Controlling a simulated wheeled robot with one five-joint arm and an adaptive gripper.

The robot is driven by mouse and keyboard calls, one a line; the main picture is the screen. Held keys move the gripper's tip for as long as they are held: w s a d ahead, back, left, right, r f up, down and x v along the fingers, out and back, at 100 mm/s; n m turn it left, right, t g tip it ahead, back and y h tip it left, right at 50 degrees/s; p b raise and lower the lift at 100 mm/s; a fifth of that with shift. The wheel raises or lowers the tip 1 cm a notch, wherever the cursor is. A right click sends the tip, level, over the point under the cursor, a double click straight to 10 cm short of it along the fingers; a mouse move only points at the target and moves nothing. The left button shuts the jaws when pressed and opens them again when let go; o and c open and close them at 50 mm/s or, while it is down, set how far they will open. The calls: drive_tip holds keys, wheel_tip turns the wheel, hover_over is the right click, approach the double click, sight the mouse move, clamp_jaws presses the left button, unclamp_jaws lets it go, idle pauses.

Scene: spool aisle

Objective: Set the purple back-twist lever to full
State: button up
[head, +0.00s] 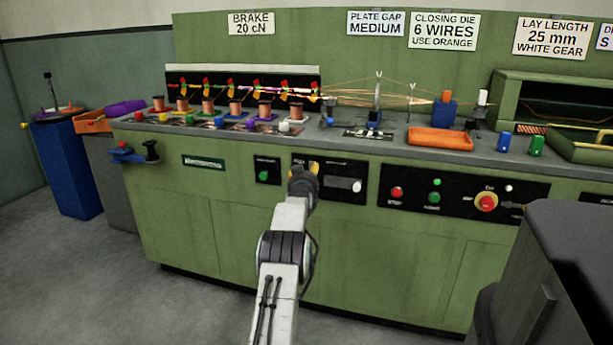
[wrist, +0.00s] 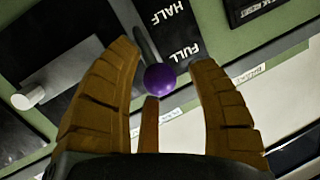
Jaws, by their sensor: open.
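The purple ball knob (wrist: 161,79) of the back-twist lever shows in the wrist view, on a thin grey lever arm against a black panel. The white words FULL and HALF are printed beside it, with the knob nearest FULL. My gripper (wrist: 165,58) is open, with one brown finger on each side of the knob. I see gaps between the knob and both fingers. In the head view my gripper (head: 305,172) is at the black panel on the machine's front, and it hides the lever there.
A light cylindrical knob (wrist: 28,96) sticks out at the left in the wrist view. In the head view, a control panel (head: 460,197) with red and green buttons is to the right. A dark block (head: 570,250) stands at the front right. Grey floor (head: 110,270) is clear at the left.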

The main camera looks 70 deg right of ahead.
drive_tip(key=shift+a, duration=0.1)
drive_tip(key=v, duration=1.1)
drive_tip(key=shift+s+a, duration=0.15)
drive_tip(key=shift+a, duration=0.25)
drive_tip(key=shift+r, duration=0.1)
idle(0.7)
